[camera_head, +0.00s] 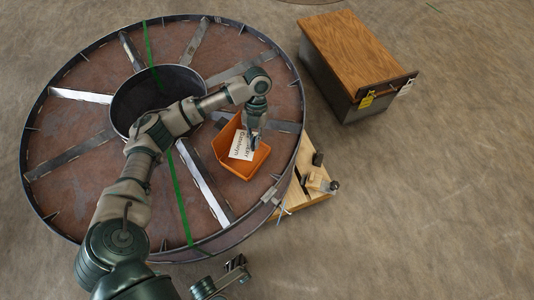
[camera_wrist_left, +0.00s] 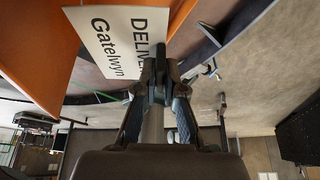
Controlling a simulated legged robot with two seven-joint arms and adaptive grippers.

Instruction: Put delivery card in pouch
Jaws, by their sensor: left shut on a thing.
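The white delivery card (camera_head: 240,147) with black print is at the orange pouch (camera_head: 243,172), which stands on the big steel reel. My left gripper (camera_head: 254,138) is shut on the card at its edge. In the left wrist view the card (camera_wrist_left: 108,38) reaches from the fingertips (camera_wrist_left: 157,88) towards the orange pouch (camera_wrist_left: 35,50) and overlaps it. I cannot tell whether any of the card is inside the pouch. My right gripper (camera_head: 230,275) is at the bottom of the head view, away from the card; its jaw state is unclear.
The reel (camera_head: 75,135) has raised spokes, a central hub (camera_head: 185,78) and a green strap (camera_head: 181,195). A wooden pallet (camera_head: 306,200) with small items stands at its right. A wood-topped cabinet (camera_head: 350,48) is at the upper right. The floor at right is clear.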

